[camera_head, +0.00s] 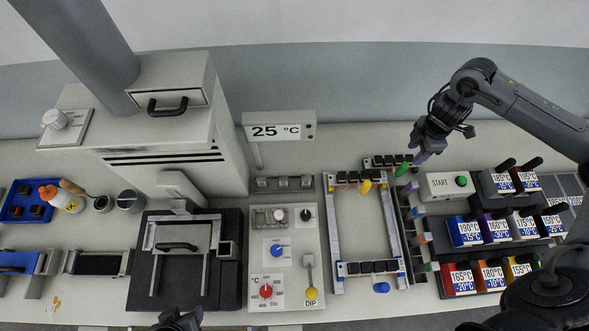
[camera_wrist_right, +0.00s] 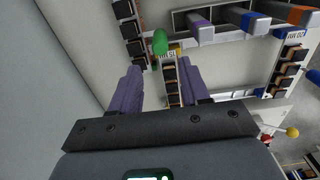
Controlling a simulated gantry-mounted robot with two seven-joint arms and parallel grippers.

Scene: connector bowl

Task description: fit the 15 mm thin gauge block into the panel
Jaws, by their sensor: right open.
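The block shows between the fingers in the right wrist view (camera_wrist_right: 171,85). My right gripper (camera_head: 420,158) is open, with purple fingers, above and near the block's green-knob end. The fingers are on either side of the block in the wrist view, apart from it and empty. I cannot tell which part is the panel.
A rack (camera_head: 413,212) of coloured handles stands right of the frame. The START box (camera_head: 447,185) and labelled temperature boxes (camera_head: 465,231) stand further right. Another padded strip (camera_head: 347,178) with a yellow knob crosses the frame's back. A dial panel (camera_head: 284,262) is left.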

